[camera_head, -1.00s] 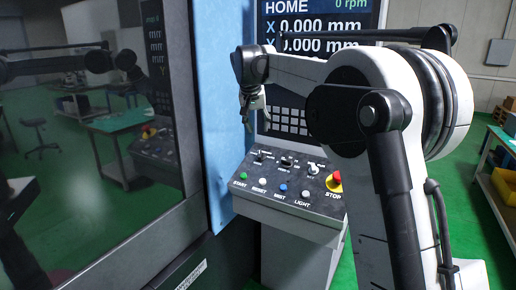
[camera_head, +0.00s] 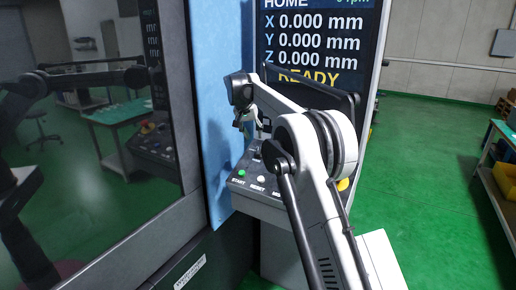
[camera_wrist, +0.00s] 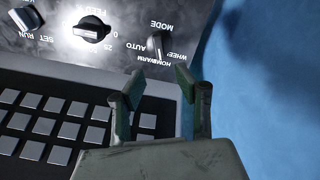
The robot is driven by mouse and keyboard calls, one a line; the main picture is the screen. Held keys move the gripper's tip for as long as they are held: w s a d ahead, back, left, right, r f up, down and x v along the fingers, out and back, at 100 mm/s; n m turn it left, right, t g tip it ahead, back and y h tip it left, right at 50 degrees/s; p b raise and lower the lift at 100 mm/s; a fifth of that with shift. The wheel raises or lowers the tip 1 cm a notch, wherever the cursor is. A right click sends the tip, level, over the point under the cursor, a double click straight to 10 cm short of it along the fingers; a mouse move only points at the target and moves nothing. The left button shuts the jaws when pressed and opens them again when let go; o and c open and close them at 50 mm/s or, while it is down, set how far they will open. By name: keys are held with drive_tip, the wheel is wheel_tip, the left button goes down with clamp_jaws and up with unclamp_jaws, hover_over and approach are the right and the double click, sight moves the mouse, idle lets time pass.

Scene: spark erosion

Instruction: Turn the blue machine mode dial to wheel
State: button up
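The mode dial (camera_wrist: 157,45) is a dark knob at the upper middle of the wrist view. It is labelled MODE, WHEEL, AUTO and HOM/WARM, upside down there. I cannot tell exactly which label it points to. My gripper (camera_wrist: 160,82) is open and empty, its two fingers apart, with the dial beyond and between the tips in the picture. No contact shows. In the head view my gripper (camera_head: 246,118) hangs just above the back left of the control panel (camera_head: 240,187); my arm and gripper hide the dial there.
The feed dial (camera_wrist: 92,29) and the SET/RUN dial (camera_wrist: 27,16) sit beside the mode dial. Keypad keys (camera_wrist: 62,118) lie below. A blue machine wall (camera_wrist: 255,75) stands close on the right. The screen (camera_head: 318,35) reads READY. The green floor (camera_head: 430,170) at right is open.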

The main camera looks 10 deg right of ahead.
sight(258, 149)
drive_tip(key=p+x, duration=0.1)
drive_tip(key=x, duration=0.8)
clamp_jaws()
